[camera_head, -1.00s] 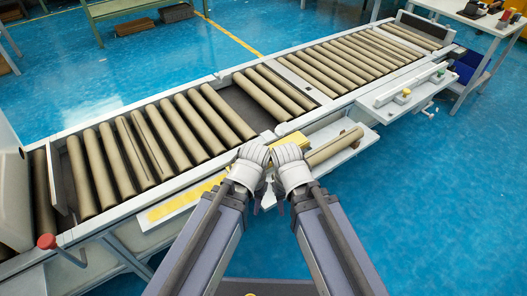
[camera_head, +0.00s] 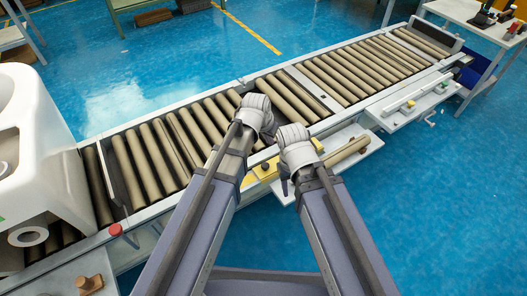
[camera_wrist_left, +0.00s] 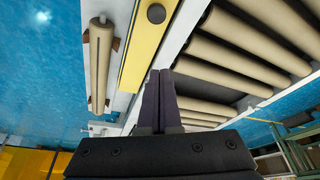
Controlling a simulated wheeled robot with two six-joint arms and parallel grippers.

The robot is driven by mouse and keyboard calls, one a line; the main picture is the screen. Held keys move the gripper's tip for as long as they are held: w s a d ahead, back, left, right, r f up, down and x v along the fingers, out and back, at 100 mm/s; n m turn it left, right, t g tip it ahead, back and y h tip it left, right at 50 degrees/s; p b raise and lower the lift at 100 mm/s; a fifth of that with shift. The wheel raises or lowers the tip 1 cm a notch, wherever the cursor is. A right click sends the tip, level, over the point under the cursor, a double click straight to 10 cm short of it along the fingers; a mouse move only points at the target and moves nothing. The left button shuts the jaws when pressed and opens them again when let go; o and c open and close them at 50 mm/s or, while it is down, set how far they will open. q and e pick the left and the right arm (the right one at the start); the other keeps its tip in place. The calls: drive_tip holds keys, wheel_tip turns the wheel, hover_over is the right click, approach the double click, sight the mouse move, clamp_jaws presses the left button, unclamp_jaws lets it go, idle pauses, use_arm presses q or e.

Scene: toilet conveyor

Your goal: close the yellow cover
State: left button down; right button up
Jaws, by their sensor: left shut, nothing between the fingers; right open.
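The yellow cover (camera_head: 264,171) is a long narrow panel along the near side of the conveyor. My arms and grippers hide much of it in the head view. In the left wrist view the yellow cover (camera_wrist_left: 142,50) shows as a strip with a dark knob, running up beside the rollers. My left gripper (camera_head: 257,112) is over the rollers, beyond the cover. In the left wrist view my left gripper (camera_wrist_left: 162,73) is shut and empty, its fingertips near the cover's edge. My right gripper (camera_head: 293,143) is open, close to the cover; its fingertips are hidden.
The roller conveyor (camera_head: 340,75) runs diagonally across the view. A loose roller (camera_head: 347,150) lies on a white side tray, right of my right gripper. A white toilet (camera_head: 50,150) stands on the conveyor at the left. Blue floor lies clear at the lower right (camera_head: 440,220).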

use_arm(q)
drive_tip(key=shift+w, duration=0.1)
drive_tip(key=b, duration=1)
hover_over(270, 162)
drive_tip(key=w+d, duration=0.1)
drive_tip(key=w, duration=0.1)
wheel_tip(270, 162, down, 9)
drive_tip(key=shift+s+f, duration=0.15)
drive_tip(key=shift+f, duration=0.05)
drive_tip(key=shift+s+f, duration=0.1)
drive_tip(key=shift+f, duration=0.2)
drive_tip(key=s, duration=0.1)
drive_tip(key=s+a, duration=0.1)
drive_tip(key=s, duration=0.1)
drive_tip(key=shift+s+a, duration=0.15)
drive_tip(key=shift+a, duration=0.2)
drive_tip(key=shift+a, duration=0.1)
